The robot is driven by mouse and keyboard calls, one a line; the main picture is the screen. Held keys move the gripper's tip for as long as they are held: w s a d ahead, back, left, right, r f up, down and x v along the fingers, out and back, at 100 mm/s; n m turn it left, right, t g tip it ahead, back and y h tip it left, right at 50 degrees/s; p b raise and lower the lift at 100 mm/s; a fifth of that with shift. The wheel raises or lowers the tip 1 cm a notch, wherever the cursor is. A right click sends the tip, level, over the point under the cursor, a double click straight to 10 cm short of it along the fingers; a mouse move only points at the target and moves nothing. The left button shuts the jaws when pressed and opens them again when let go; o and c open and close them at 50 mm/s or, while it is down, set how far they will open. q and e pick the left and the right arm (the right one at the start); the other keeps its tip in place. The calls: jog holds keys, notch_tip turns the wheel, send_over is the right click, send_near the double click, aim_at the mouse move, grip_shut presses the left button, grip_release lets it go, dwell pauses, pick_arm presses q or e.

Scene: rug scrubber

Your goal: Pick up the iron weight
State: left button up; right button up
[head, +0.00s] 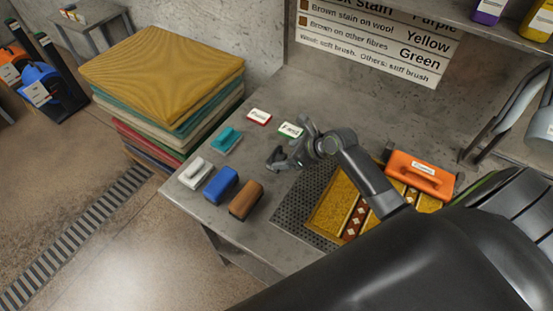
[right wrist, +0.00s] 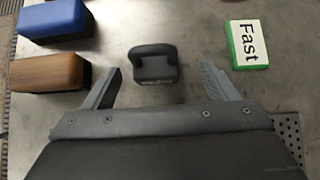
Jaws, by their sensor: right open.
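The iron weight (right wrist: 155,64) is a small dark grey block with a raised handle. It stands on the bench in the right wrist view, ahead of my right gripper (right wrist: 166,78) and roughly centred between the fingers. The fingers are spread wide and hold nothing. In the head view the weight (head: 275,157) is a small dark shape just left of my right gripper (head: 291,146), which partly crowds it. I cannot tell how high the fingers are above the bench. My left gripper is not in view.
A brown brush (head: 246,200), a blue brush (head: 221,185) and the green-edged "Fast" card (right wrist: 243,44) lie close by. A patterned rug piece (head: 332,212) lies on a perforated mat (head: 290,208), near an orange handled block (head: 419,177). Stacked rugs (head: 165,65) stand left.

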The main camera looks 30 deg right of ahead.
aim_at(277, 157)
jog(key=shift+s+a+p+x, duration=0.15)
jog(key=shift+p+x, duration=0.05)
jog(key=shift+x, duration=1.2)
jog(key=shift+s+a+p+x, duration=0.1)
jog(key=shift+s+p+x, duration=0.1)
jog(key=shift+x, duration=1.25)
jog(key=shift+f, duration=0.15)
jog(key=shift+c, duration=0.4)
grip_shut()
jog(key=shift+w, duration=0.1)
